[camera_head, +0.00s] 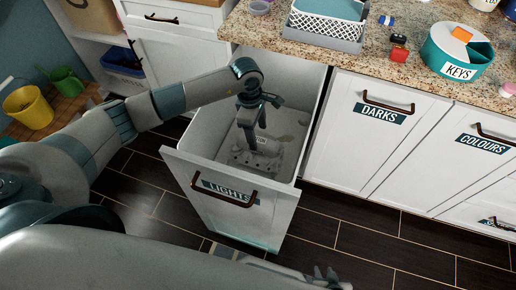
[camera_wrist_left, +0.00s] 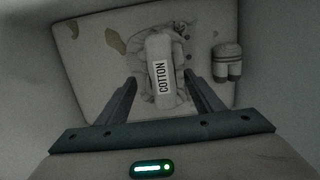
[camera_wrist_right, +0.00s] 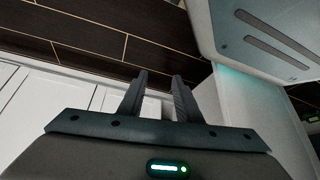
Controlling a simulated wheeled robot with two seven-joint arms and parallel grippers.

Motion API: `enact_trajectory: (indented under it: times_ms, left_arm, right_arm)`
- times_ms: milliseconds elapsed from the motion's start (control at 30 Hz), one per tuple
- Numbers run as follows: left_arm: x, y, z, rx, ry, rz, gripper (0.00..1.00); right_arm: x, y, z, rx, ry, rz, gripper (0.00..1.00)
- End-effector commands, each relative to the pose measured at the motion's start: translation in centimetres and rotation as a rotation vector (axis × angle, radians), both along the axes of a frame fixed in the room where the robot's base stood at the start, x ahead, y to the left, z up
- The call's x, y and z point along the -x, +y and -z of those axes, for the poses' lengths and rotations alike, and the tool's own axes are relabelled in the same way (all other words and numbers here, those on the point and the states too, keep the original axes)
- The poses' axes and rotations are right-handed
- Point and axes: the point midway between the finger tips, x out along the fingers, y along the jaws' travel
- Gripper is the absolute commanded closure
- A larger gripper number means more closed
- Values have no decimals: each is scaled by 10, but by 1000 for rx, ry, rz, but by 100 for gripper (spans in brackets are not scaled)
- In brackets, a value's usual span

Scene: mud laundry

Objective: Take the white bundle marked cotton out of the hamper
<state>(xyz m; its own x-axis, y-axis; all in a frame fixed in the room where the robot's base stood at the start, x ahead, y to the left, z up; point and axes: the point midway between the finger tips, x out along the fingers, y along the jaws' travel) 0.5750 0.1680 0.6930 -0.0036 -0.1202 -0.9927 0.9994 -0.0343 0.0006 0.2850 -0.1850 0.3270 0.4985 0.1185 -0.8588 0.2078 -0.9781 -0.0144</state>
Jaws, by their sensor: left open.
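The white bundle marked cotton (camera_wrist_left: 160,68) lies on the floor of the hamper. In the head view a part of the bundle (camera_head: 268,143) shows beside my gripper. The hamper (camera_head: 182,157) is the pulled-out white drawer labelled LIGHTS. My left gripper (camera_head: 249,146) reaches down into it from above. In the left wrist view my left gripper (camera_wrist_left: 160,82) is open, with one finger on each side of the bundle; I cannot tell whether they touch it. My right gripper (camera_wrist_right: 159,76) is open and empty, low in front of the cabinets.
A small grey item (camera_wrist_left: 228,62) lies in the hamper right of the bundle in the left wrist view. The hamper walls stand close around my left gripper. The DARKS front (camera_head: 365,125) and COLOURS front (camera_head: 470,150) are shut. The countertop (camera_head: 350,65) holds several items.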

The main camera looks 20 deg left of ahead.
Motion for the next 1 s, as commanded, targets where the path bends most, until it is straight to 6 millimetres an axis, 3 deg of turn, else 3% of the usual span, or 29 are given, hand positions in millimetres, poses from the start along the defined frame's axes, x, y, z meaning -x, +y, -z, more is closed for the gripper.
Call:
enact_trajectory:
  times_ms: [400, 1000]
  left_arm:
    - [4, -3, 44, 0, 2, -1, 39]
    - [3, -3, 48, 0, 1, 0, 39]
  right_arm:
    - [-7, 14, -13, -29, -89, -11, 69]
    - [-9, 15, -13, -31, -94, -12, 69]
